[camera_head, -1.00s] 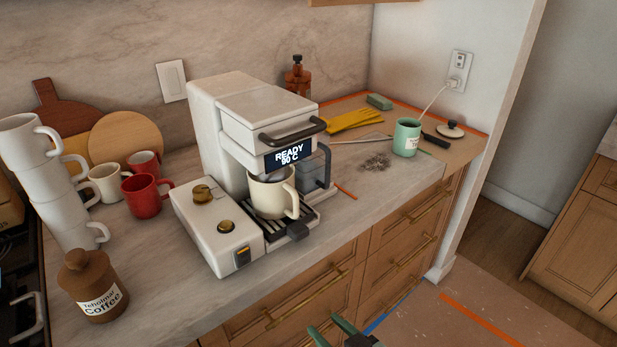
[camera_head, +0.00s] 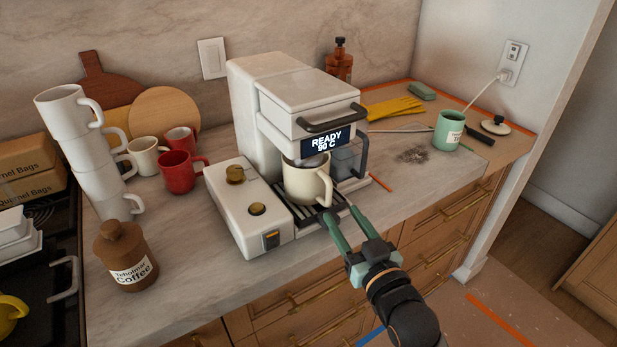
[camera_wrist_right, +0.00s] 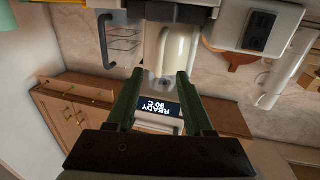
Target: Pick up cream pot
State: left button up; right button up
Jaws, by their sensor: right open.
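The cream pot (camera_head: 303,183), a cream mug-like vessel with a handle, stands upright on the drip tray under the coffee machine's spout. Its handle points toward the front right in the head view. My right gripper (camera_head: 341,212) is open and empty, its green fingers reaching from the front toward the handle side. In the right wrist view, which looks upside down, the cream pot (camera_wrist_right: 179,47) lies just beyond the fingertips (camera_wrist_right: 160,73), with its handle roughly in line with the gap. I cannot tell whether they touch. My left gripper is out of view.
The white coffee machine (camera_head: 292,90) rises behind and above the pot, with its control box (camera_head: 240,205) on the left. A clear container (camera_head: 347,160) is close on the right. Red mugs (camera_head: 180,172) and stacked white cups (camera_head: 85,145) stand further left.

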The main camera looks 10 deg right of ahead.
aim_at(331, 193)
jog(key=shift+w+a+r+p, duration=0.1)
jog(key=shift+w+a+p, duration=0.1)
jog(key=shift+w, duration=1.2)
jog(key=shift+w+a+r+p, duration=0.1)
jog(key=shift+w+a+p, duration=0.05)
jog(key=shift+w, duration=1.2)
jog(key=shift+c, duration=0.4)
grip_shut()
jog(key=shift+r, duration=0.15)
